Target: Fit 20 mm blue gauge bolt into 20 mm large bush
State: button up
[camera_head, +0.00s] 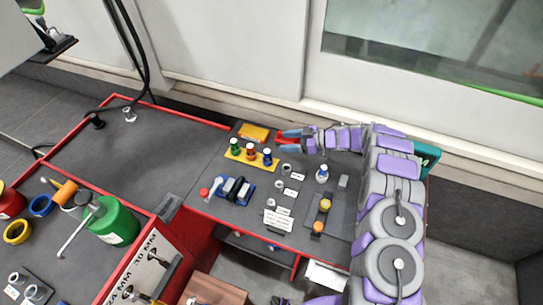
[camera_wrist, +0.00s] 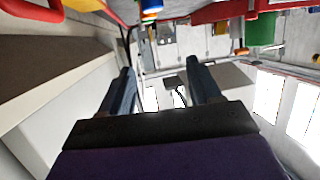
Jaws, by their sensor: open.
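The blue gauge bolt (camera_head: 267,154) stands upright at the right end of a yellow stand (camera_head: 248,158), beside a green and an orange one. Small grey ring-shaped bushes (camera_head: 286,168) lie with white labels to the right of the stand. I cannot read which is the 20 mm large bush. My gripper (camera_head: 284,136) is behind and slightly right of the blue bolt, pointing left and apart from it. In the wrist view its two fingers (camera_wrist: 162,78) are spread with nothing between them. A blue and yellow item (camera_wrist: 150,10) shows at that view's top edge; I cannot tell what it is.
A yellow box (camera_head: 254,132) lies behind the stand. A blue tray (camera_head: 236,190) with dark items is in front. A blue-topped item (camera_head: 322,174) and orange-topped pieces (camera_head: 325,205) stand at the right. The back-left bench top (camera_head: 150,150) is mostly clear.

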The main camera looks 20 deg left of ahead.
aim_at(267, 151)
jog(key=a+f, duration=0.1)
jog(key=f, duration=0.1)
jog(key=a+f+b, duration=0.1)
jog(key=f, duration=0.4)
jog(key=shift+a+f, duration=0.15)
jog(key=shift+a, duration=0.25)
jog(key=shift+v, duration=0.85)
jog(key=b+x, duration=0.2)
jog(key=x, duration=0.6)
jog(key=shift+a+f, duration=0.1)
jog(key=shift+a, duration=0.15)
jog(key=shift+v, duration=0.85)
jog(key=shift+s+d, duration=0.1)
jog(key=shift+d, duration=0.05)
jog(key=shift+c, duration=0.8)
jog(key=shift+x, duration=0.8)
jog(key=c, duration=0.8)
jog(key=shift+d, duration=0.2)
grip_shut()
jog(key=shift+d+r, duration=0.1)
jog(key=shift+r, duration=0.15)
